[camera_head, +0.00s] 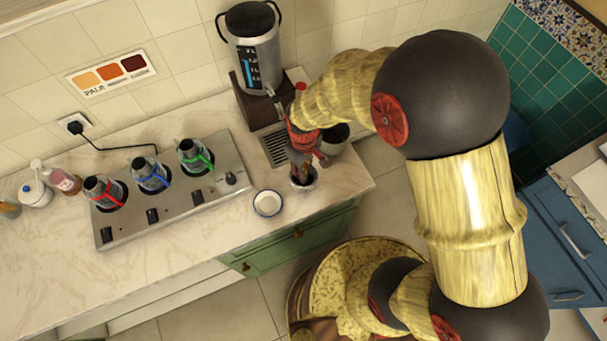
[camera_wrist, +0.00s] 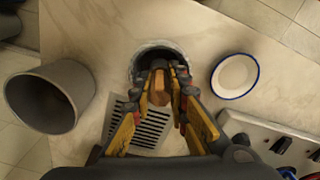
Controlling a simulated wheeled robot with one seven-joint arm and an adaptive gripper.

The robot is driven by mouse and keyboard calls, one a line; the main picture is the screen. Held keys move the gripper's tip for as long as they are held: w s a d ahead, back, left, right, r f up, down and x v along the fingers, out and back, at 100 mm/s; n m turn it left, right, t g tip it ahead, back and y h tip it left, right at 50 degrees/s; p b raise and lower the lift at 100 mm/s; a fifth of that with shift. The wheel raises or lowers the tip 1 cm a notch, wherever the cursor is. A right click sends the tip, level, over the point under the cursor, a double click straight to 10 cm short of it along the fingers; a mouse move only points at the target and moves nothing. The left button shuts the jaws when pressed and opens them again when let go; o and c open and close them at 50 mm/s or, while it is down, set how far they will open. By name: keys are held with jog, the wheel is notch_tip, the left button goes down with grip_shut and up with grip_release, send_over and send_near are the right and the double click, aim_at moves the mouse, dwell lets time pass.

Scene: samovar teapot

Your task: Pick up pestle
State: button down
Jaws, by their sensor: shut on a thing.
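The pestle (camera_wrist: 160,88) is a brown wooden piece between my fingertips in the wrist view. The mortar (camera_wrist: 141,52) is a round vessel with a grey rim, just beyond the fingertips. In the head view the mortar (camera_head: 304,184) stands near the counter's front edge, under my gripper (camera_head: 302,165). My gripper points down over it and is shut on the pestle. The fingers hide much of the pestle, and its lower end is hidden at the mortar. I cannot tell whether it touches the mortar's bottom.
A white bowl with a blue rim (camera_head: 267,204) stands close to the mortar. A grey pot (camera_wrist: 42,100) is on the other side. A samovar (camera_head: 253,50) and drip grate (camera_head: 274,147) are behind. A burner panel (camera_head: 170,190) with glass vessels lies to the left.

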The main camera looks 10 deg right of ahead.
dwell(0.3)
jog(key=shift+r, duration=0.55)
notch_tip(320, 180, up, 2)
jog(key=shift+r+p, duration=0.1)
jog(key=shift+p, duration=0.25)
jog(key=s+d+r+p, duration=0.3)
jog(key=s+r, duration=0.6)
jog(key=s, duration=0.6)
jog(key=shift+g+h, duration=0.3)
jog(key=shift+g, duration=0.6)
jog(key=w+a+f+p, duration=0.1)
jog(key=w, duration=0.4)
jog(key=w+a+f+p, duration=0.1)
jog(key=w, duration=0.4)
jog(key=w+a+f+p, duration=0.1)
jog(key=w+p, duration=0.1)
jog(key=w, duration=0.4)
jog(key=shift+a+f, duration=0.15)
jog(key=shift+f, duration=0.25)
jog(key=shift+f, duration=0.1)
